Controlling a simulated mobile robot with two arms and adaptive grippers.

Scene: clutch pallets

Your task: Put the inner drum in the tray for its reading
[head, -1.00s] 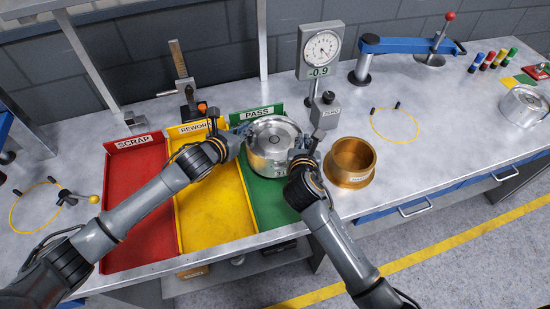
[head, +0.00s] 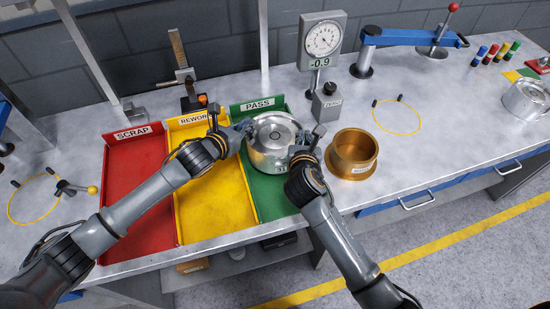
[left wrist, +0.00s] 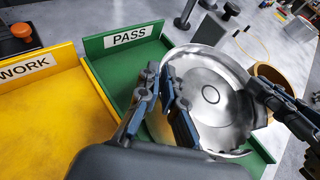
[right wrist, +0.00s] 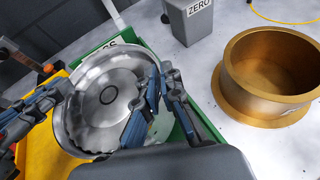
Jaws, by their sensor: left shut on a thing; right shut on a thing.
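The inner drum, a silver metal cup (head: 271,135), is at the green PASS tray (head: 256,108), in its upper part. It shows large in the left wrist view (left wrist: 212,92) and the right wrist view (right wrist: 105,95). My left gripper (head: 240,130) is shut on the drum's left rim; its fingers (left wrist: 166,100) straddle the wall. My right gripper (head: 298,152) is shut on the drum's right rim, with its fingers (right wrist: 160,100) across the wall. The drum looks level. Whether its underside touches the tray floor is hidden.
The yellow REWORK tray (head: 215,205) and red SCRAP tray (head: 135,190) lie to the left, empty. A bronze ring (head: 352,158) stands close on the right. A dial gauge reading -0.9 (head: 321,40) and a ZERO box (head: 327,104) stand behind. Another silver drum (head: 527,99) sits far right.

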